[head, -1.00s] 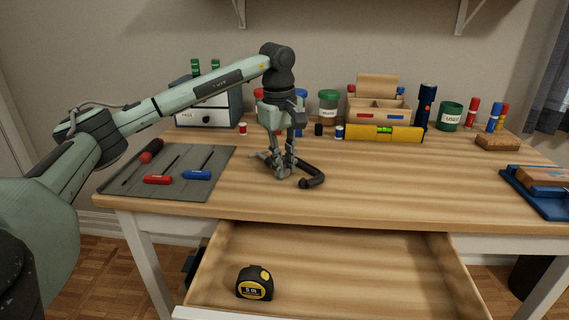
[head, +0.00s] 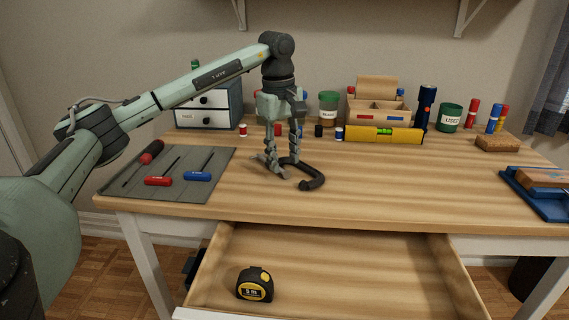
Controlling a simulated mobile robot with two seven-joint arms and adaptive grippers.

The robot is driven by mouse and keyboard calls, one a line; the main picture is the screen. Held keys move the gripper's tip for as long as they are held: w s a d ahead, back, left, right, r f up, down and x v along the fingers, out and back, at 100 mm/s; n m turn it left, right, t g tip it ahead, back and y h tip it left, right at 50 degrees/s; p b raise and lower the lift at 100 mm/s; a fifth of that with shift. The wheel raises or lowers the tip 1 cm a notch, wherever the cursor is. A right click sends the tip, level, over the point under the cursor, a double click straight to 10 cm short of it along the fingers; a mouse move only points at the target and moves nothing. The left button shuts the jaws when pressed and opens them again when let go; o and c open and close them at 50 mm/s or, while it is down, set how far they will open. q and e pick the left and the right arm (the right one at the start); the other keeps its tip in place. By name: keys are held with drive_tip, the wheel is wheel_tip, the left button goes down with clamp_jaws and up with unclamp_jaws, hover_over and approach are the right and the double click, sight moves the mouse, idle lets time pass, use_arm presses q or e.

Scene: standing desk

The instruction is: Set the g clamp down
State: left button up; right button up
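The g clamp (head: 312,172) is a dark, curved C-shaped frame lying on the desk top near the middle. Its thick rounded end points toward the desk's front edge. My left gripper (head: 284,158) points straight down over the clamp's left part. Its two fingers are spread apart, one to the left of that part and one behind it. The fingers hide some of the clamp there, and I cannot tell whether they touch it. My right gripper is not in view.
A grey mat (head: 222,162) with screwdrivers lies to the left. A yellow level (head: 370,134), a wooden organizer (head: 368,108) and jars stand behind. An open drawer (head: 350,265) below holds a tape measure (head: 255,284).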

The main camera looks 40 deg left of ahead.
use_arm(q)
wheel_tip(320, 180, up, 10)
drive_tip(key=shift+s+f+p, duration=0.15)
drive_tip(key=shift+s+p, duration=0.2)
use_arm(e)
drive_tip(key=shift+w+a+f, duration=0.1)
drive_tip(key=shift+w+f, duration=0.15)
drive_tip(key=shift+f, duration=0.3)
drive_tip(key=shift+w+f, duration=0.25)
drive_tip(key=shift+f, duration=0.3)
use_arm(q)
drive_tip(key=shift+s+f, duration=0.1)
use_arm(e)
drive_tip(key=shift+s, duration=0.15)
